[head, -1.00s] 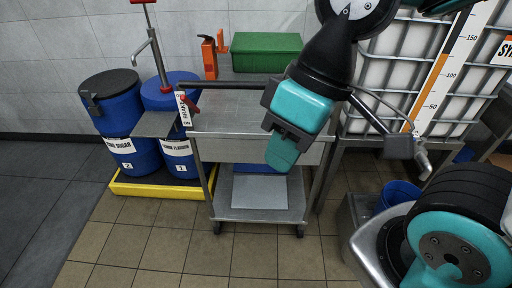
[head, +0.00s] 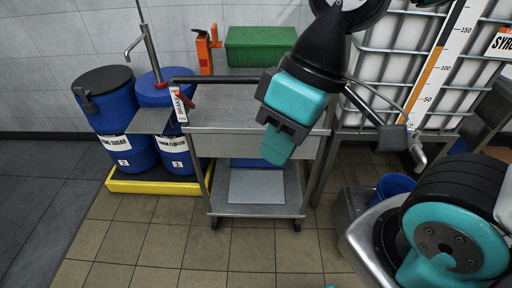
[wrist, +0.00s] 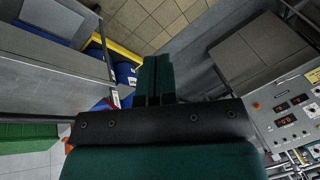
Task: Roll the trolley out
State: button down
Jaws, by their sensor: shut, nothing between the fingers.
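The trolley (head: 230,104) is a grey steel cart with an upper tray, a lower shelf (head: 240,210) and small castors on the tiled floor. Its dark handle bar (head: 222,79) runs along the upper left, with a red lever and a white tag at its left end. In the head view my teal and black gripper (head: 277,150) points down in front of the trolley's right half and hides part of it. Its fingers are together and empty. In the wrist view my gripper (wrist: 155,75) also shows closed. I see no contact with the handle.
Blue drums (head: 112,108) stand on a yellow pallet (head: 160,185) left of the trolley. A green crate (head: 260,46) and an orange device (head: 205,50) are behind. A caged white tank (head: 400,60) and a blue bucket (head: 393,187) are right. Floor (head: 180,245) in front is clear.

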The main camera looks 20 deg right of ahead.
jog(key=c, duration=1.6)
grip_release()
jog(key=o, duration=0.7)
jog(key=f+b, duration=0.1)
jog(key=w+f+b, duration=0.1)
jog(key=f+b, duration=0.1)
jog(key=shift+w+a+m+t+y, duration=0.3)
jog(key=shift+t+y, duration=0.1)
jog(key=w+a+f+m+t+y+b, duration=0.2)
jog(key=w+f+m+t+b, duration=0.15)
jog(key=w+f+b, duration=0.5)
jog(key=m+t+h+b, duration=0.7)
jog(key=m+t+b, duration=1.2)
jog(key=b, duration=1.4)
send_near(257, 81)
jog(key=shift+n+t, duration=0.45)
jog(key=p+x, duration=0.3)
jog(key=p, duration=0.1)
jog(key=p+x, duration=0.3)
jog(key=p, duration=0.2)
jog(key=f+p+x, duration=0.1)
jog(key=p+x, duration=0.2)
jog(key=p, duration=0.2)
jog(key=shift+w+r, duration=0.1)
jog(key=shift+w, duration=0.5)
jog(key=shift+w+r+p, duration=0.15)
jog(key=shift+w+p, duration=0.4)
jog(key=shift+w, duration=0.15)
jog(key=shift+c, duration=0.6)
